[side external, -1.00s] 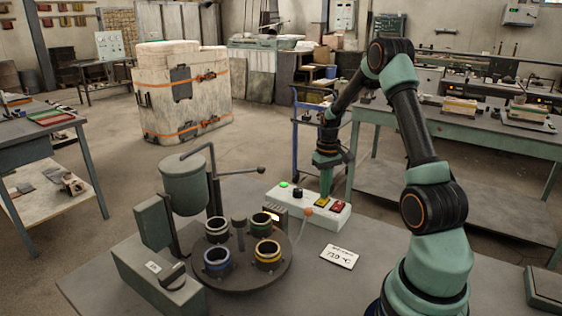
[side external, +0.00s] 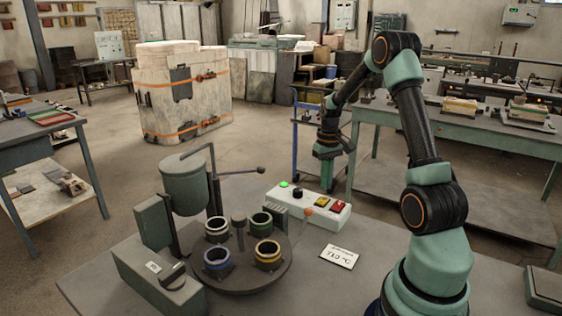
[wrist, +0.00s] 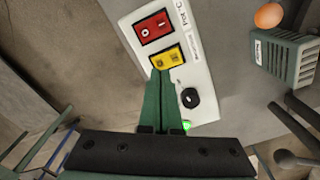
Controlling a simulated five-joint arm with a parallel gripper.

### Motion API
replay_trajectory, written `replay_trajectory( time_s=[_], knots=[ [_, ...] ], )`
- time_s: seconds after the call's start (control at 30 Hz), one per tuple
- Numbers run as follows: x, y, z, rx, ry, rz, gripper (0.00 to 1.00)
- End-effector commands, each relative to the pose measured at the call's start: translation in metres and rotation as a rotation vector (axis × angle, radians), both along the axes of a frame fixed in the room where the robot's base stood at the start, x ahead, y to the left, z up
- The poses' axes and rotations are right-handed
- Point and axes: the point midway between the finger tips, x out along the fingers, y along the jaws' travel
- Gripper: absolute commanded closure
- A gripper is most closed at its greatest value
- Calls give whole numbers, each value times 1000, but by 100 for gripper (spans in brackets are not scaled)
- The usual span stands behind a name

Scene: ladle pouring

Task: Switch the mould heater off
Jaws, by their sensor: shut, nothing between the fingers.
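The white control box (side external: 275,197) lies on the bench with a green light (side external: 283,184), a black knob (side external: 298,193), a yellow rocker switch (side external: 320,202) and a red rocker switch (side external: 338,207). In the wrist view the yellow switch (wrist: 167,58) sits between the red switch (wrist: 152,27), marked O and I, and the knob (wrist: 190,97). My gripper (wrist: 158,78) is shut and empty, its tips over the near edge of the yellow switch. In the side view my gripper (side external: 325,180) is just above the box. The slatted heater (side external: 274,213) looks dark, with no glow.
Left of the box stand a hanging green pot (side external: 184,186) and a round turntable (side external: 240,282) with several ringed moulds. An orange ball (side external: 308,212) is in front of the box. A temperature card (side external: 339,257) lies on clear bench nearby.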

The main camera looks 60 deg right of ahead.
Motion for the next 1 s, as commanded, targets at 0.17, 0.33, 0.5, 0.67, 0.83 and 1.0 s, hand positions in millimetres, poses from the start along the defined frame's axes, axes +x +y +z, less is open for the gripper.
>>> replay_trajectory(
  time_s=[0.17, 0.33, 0.5, 0.67, 0.83, 1.0],
  knots=[
    [0, 0, 14, -2, -1, 0, 100],
    [0, 0, 26, -1, -2, 0, 100],
    [0, 0, 35, -1, -2, 0, 100],
    [0, 0, 36, 0, -1, 0, 100],
    [0, 0, 36, 0, -1, 1, 100],
    [9, 19, 53, -21, -24, 33, 100]
  ],
)
